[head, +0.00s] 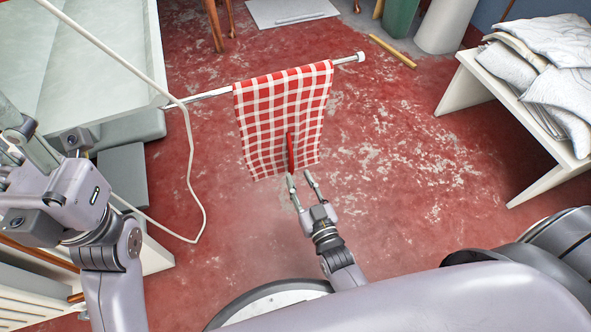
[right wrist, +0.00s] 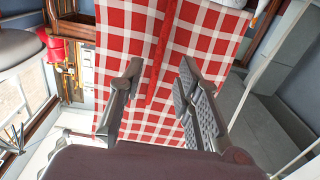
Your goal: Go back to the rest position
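My right gripper (head: 303,180) is open and empty, just in front of the lower edge of a red-and-white checked cloth (head: 265,115). The cloth hangs over a metal rod (head: 210,95). A narrow plain red strip (head: 291,150) hangs at the cloth's front near the right gripper. In the right wrist view, the two fingers (right wrist: 155,85) stand apart with the checked cloth (right wrist: 118,60) and the red strip (right wrist: 160,50) beyond them. My left arm is folded at the left; its gripper (head: 15,145) shows partly at the picture's edge, and its fingers are unclear.
A white shelf (head: 465,95) with folded white linen (head: 545,65) stands at the right. A large pale machine (head: 110,60) is at the upper left, with a white cable (head: 190,190) hanging near it. The red worn floor (head: 410,160) between is mostly clear.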

